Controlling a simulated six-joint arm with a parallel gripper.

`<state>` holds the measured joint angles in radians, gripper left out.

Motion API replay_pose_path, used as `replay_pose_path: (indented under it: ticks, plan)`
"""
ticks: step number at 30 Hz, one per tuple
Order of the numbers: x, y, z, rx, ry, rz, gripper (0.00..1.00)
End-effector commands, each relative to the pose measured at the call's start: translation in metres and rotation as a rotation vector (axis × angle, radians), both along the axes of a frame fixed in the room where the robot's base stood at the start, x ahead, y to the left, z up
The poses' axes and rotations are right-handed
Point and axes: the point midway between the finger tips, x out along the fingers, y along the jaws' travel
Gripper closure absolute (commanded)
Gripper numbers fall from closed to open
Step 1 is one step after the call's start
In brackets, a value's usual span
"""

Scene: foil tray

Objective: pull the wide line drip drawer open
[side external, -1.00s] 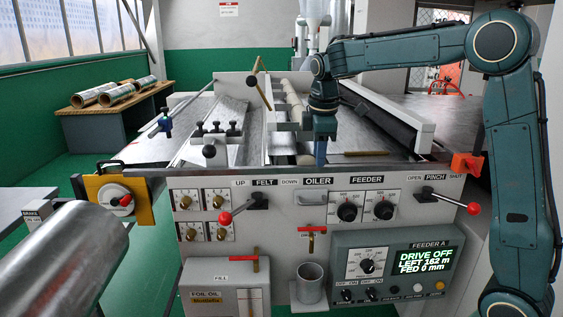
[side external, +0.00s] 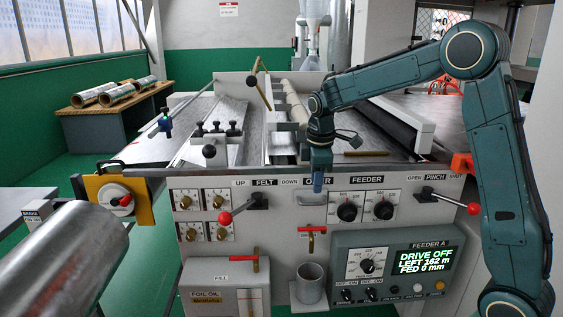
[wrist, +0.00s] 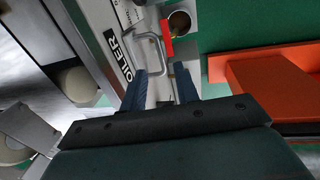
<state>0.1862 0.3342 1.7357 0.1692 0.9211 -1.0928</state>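A grey bar handle sits on the white front panel just below the OILER label; I take it as the drawer's handle. In the wrist view the bent handle (wrist: 157,42) shows beside the OILER label (wrist: 125,65), at and partly between my fingertips (wrist: 161,74). The two fingers are apart. I cannot tell whether either touches the handle. No open gap shows around the drawer front.
Below the handle are a red-handled valve (side external: 312,230) and an open metal cup (side external: 311,283). The red-knobbed FELT lever (side external: 240,208) is to the left, black FEEDER knobs (side external: 365,208) to the right. An orange block (side external: 463,164) sits at the panel's right corner.

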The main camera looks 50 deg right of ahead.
Motion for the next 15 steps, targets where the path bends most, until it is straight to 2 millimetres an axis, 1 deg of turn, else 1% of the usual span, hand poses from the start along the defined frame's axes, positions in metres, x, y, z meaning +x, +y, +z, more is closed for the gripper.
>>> replay_pose_path:
  ticks: [1,6,10,15]
  plan:
    - [0.000,-0.001,-0.009,0.002,0.004,0.000,0.69]
    - [0.003,-0.004,-0.033,0.001,0.004,0.001,0.69]
    - [0.005,-0.006,-0.046,0.000,0.003,0.001,0.69]
    - [0.007,-0.007,-0.055,0.000,0.000,0.000,0.69]
